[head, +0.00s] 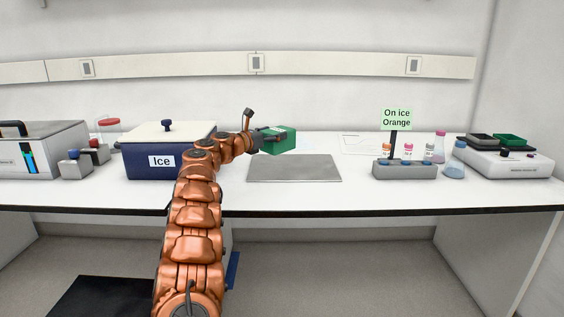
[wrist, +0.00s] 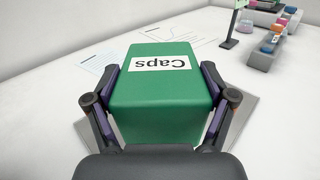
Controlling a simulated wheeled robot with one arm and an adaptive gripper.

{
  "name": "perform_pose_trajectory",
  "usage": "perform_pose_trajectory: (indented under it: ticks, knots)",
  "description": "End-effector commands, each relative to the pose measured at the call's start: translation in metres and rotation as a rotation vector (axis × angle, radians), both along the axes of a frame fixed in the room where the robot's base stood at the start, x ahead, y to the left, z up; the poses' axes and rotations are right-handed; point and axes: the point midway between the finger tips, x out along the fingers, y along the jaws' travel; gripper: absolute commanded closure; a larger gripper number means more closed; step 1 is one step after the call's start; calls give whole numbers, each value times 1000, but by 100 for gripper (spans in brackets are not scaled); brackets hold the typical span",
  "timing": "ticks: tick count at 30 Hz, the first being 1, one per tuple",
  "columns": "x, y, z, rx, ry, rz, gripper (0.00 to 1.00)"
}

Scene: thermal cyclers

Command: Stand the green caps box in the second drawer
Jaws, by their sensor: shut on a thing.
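The green caps box (head: 281,140) is held in my gripper (head: 262,139) above the bench, near the grey mat. In the wrist view the box (wrist: 160,90) fills the middle, its white "Caps" label upside down. The two fingers of my gripper (wrist: 160,112) press on its left and right sides. The box looks clear of the bench top. No open drawer shows; a blue piece (head: 232,270) below the bench edge, beside my arm, may be part of a drawer unit, but my arm hides most of that area.
A blue Ice box (head: 140,160) stands left of my arm. A grey mat (head: 295,174) lies in the middle. A tube rack (head: 404,171) with an "On ice Orange" sign (head: 396,118), flasks (head: 454,168) and a white device (head: 508,164) stand at right. Papers (head: 370,144) lie behind.

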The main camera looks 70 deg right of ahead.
Motion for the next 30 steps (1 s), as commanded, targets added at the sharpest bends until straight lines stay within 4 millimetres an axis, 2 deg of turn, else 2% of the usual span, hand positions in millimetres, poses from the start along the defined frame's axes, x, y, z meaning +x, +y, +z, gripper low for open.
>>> perform_pose_trajectory:
  ticks: [1, 3, 11, 18, 30]
  knots:
    - [1, 1, -14, 2, 3, 2, 67]
    - [2, 1, -25, 2, 2, 3, 67]
    - [1, 0, -42, 0, 1, 1, 67]
    - [1, 0, -71, 1, 3, 1, 67]
    - [1, 0, -77, -1, 1, 1, 67]
